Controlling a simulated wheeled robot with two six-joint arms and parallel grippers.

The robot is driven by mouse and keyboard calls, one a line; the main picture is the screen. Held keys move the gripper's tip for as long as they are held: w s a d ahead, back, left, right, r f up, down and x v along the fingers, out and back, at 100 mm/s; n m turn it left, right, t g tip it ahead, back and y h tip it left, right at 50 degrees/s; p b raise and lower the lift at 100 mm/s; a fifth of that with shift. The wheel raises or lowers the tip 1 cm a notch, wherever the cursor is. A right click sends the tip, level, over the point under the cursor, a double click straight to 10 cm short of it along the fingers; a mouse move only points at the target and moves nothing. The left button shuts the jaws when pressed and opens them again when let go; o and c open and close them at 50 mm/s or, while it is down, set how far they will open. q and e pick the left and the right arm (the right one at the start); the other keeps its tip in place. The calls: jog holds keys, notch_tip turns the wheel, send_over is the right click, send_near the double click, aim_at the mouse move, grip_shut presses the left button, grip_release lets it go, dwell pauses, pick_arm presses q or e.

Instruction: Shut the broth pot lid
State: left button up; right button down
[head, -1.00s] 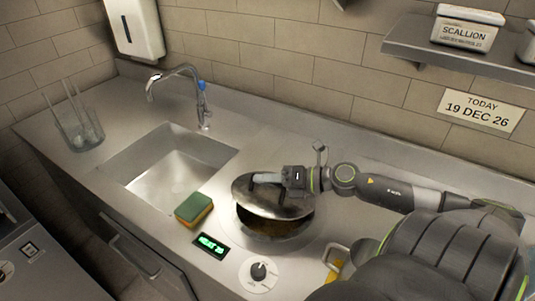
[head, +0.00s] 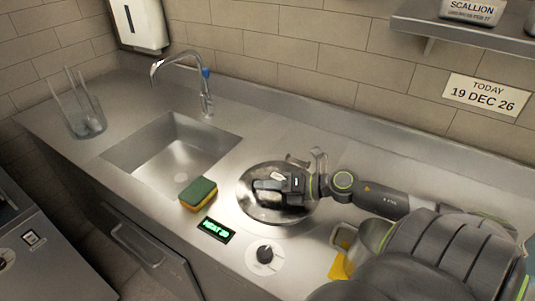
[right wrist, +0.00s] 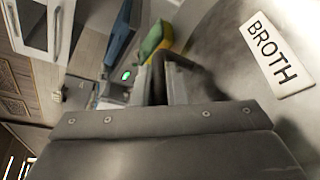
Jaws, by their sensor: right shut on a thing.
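The broth pot lid (head: 250,202) is a round metal disc that lies about level over the pot in the counter in the head view. No dark opening shows under its near edge. In the right wrist view the lid (right wrist: 215,50) fills the right side, with a white BROTH label (right wrist: 272,52). My right gripper (head: 268,186) reaches in from the right over the lid and is shut on its handle, which the fingers mostly hide. The fingers also show in the right wrist view (right wrist: 165,85). The pot itself is hidden under the lid. My left gripper is not in view.
A green and yellow sponge (head: 198,194) lies left of the lid, near a lit display (head: 216,230) and a dial (head: 265,255). The sink (head: 172,155) and tap (head: 206,90) are farther left. A metal container (head: 372,238) stands close to my right arm.

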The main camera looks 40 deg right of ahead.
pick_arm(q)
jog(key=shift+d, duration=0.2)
pick_arm(e)
jog(key=shift+f, duration=0.15)
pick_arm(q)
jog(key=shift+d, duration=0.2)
pick_arm(e)
jog(key=c, duration=1.5)
grip_release()
jog(key=shift+o, duration=0.2)
